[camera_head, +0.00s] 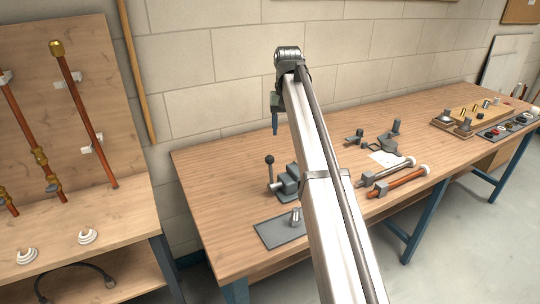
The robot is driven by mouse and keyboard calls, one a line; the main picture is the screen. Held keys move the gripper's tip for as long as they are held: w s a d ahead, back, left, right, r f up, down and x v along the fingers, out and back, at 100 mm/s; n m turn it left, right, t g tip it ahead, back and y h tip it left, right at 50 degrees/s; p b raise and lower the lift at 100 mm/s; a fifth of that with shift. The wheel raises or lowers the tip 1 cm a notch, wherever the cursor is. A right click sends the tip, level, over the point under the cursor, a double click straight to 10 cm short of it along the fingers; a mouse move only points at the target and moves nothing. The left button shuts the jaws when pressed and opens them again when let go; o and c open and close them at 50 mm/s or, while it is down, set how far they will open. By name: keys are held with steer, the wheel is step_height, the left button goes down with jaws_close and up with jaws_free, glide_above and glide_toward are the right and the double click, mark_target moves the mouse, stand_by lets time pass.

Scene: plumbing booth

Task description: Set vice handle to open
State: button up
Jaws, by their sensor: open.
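A small grey vice (288,184) stands on the wooden workbench (225,165), left of my arm. Its vice handle (270,172) is a thin upright lever with a dark round knob on top, at the vice's left side. My gripper (275,132) hangs pointing down from the end of my arm, above and behind the vice in the picture, apart from the handle. It is open and holds nothing that I can see. My arm covers the area just right of the vice, and part of the vice may be hidden behind it.
A grey mat (275,235) with a small metal part lies in front of the vice. A board with copper pipes (85,120) stands left. The bench's left back is clear.

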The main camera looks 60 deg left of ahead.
steer(key=s+a+r, duration=0.2)
steer(key=s+r, duration=0.1)
steer(key=s, duration=0.1)
glide_above(271, 176)
steer(key=a, duration=0.2)
steer(key=shift+n, duration=0.3)
steer(key=f, duration=1.3)
steer(key=shift+w+d+f, duration=0.15)
steer(key=shift+d+f, duration=0.05)
steer(key=shift+f, duration=0.1)
jaws_close()
